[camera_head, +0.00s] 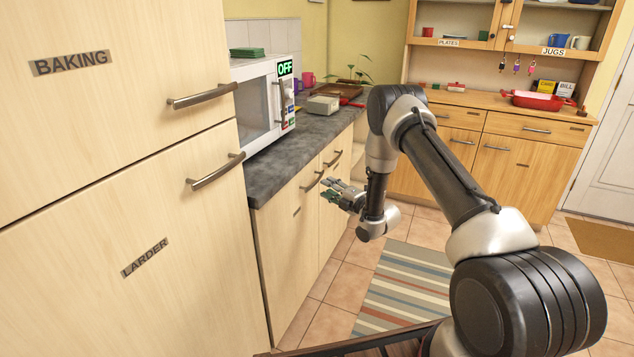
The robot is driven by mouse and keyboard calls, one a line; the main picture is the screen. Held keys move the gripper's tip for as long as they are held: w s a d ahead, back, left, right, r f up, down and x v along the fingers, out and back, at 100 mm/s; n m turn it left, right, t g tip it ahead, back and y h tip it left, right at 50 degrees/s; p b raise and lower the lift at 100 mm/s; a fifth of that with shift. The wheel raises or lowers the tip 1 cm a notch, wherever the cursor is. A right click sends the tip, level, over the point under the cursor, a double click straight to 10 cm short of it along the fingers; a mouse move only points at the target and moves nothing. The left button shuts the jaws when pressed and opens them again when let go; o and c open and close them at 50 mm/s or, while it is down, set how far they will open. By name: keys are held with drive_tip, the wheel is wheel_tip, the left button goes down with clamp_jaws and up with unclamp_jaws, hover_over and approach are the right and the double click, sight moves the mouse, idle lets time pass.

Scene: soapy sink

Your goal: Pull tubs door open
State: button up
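Two pale wood cabinet doors stand under the dark counter: a nearer lower door (285,250) and a farther lower door (333,215). Each has a metal bar handle near its top, the nearer handle (312,181) and the farther handle (333,159). Both doors look closed. The nearer door bears a small label (297,211), too small to read; I see no readable "tubs" label. My gripper (330,192) points left in front of these doors, just right of and below the nearer handle. Its fingers look spread and empty, apart from the handle.
Tall cabinets labelled BAKING (70,62) and LARDER (145,258) stand at the left with projecting handles. A white microwave (262,100) sits on the counter (300,145). A wooden dresser (500,140) stands at the back. The floor around the striped rug (405,290) is clear.

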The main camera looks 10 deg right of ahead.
sight(317, 181)
drive_tip(key=x, duration=0.7)
clamp_jaws()
